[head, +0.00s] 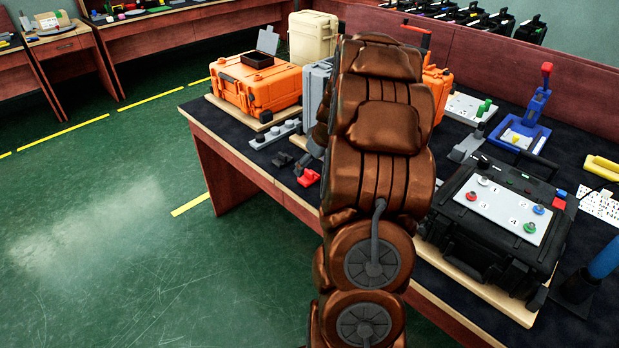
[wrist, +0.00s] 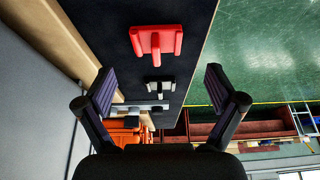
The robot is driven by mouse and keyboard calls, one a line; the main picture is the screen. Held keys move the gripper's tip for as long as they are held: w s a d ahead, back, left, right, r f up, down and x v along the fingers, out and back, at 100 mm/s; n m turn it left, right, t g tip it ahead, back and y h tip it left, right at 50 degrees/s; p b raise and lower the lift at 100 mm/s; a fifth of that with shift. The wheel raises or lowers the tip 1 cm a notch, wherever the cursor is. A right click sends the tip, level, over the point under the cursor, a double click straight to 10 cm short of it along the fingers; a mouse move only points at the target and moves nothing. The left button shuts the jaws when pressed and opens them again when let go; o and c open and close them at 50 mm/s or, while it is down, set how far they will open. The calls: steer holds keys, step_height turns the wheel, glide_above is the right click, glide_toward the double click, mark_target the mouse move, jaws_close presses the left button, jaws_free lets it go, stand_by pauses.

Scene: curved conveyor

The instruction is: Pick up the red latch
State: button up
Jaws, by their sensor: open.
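The red latch (wrist: 156,41) lies on the dark table top in the wrist view, ahead of my gripper and near the table's edge. It has a flat base with a bar standing out from it. In the head view a small red piece (head: 309,178) that looks like the same latch lies at the table's front edge, just left of my arm. My gripper (wrist: 158,88) is open and empty, with its two fingers wide apart and the latch beyond their tips. In the head view my arm covers part of the table, and the gripper shows only partly beside it.
A grey latch-like piece (wrist: 158,87) sits close to the red one. A grey strip with knobs (head: 275,134) and an orange case (head: 255,84) stand farther left. A black case (head: 495,220) stands right of my arm. Green floor is open beyond the table edge.

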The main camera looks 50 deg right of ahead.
mark_target(309, 171)
steer(key=shift+d+p+x, duration=0.15)
steer(key=shift+p+x, duration=0.05)
steer(key=shift+x, duration=1)
steer(key=shift+d+p+x, duration=0.1)
steer(key=shift+p+x, duration=0.05)
steer(key=shift+x, duration=1.1)
steer(key=shift+s, duration=0.15)
steer(key=c, duration=1.2)
steer(key=shift+r+b, duration=0.35)
steer(key=shift+r, duration=1.55)
steer(key=shift+s+a+f, duration=0.15)
steer(key=shift+s+a, duration=0.35)
steer(key=shift+s, duration=0.05)
steer(key=shift+s+a+r+b, duration=0.3)
steer(key=shift+s+a+r, duration=0.55)
steer(key=shift+s+a, duration=0.85)
steer(key=shift+s+a+r+b, duration=0.25)
steer(key=shift+s+a+r, duration=0.55)
steer(key=shift+s+a, duration=0.95)
steer(key=shift+s+a+r+b, duration=0.3)
steer(key=shift+s+a+r, duration=0.55)
steer(key=shift+s+a, duration=0.85)
steer(key=shift+s+d, duration=0.15)
steer(key=shift+d, duration=0.05)
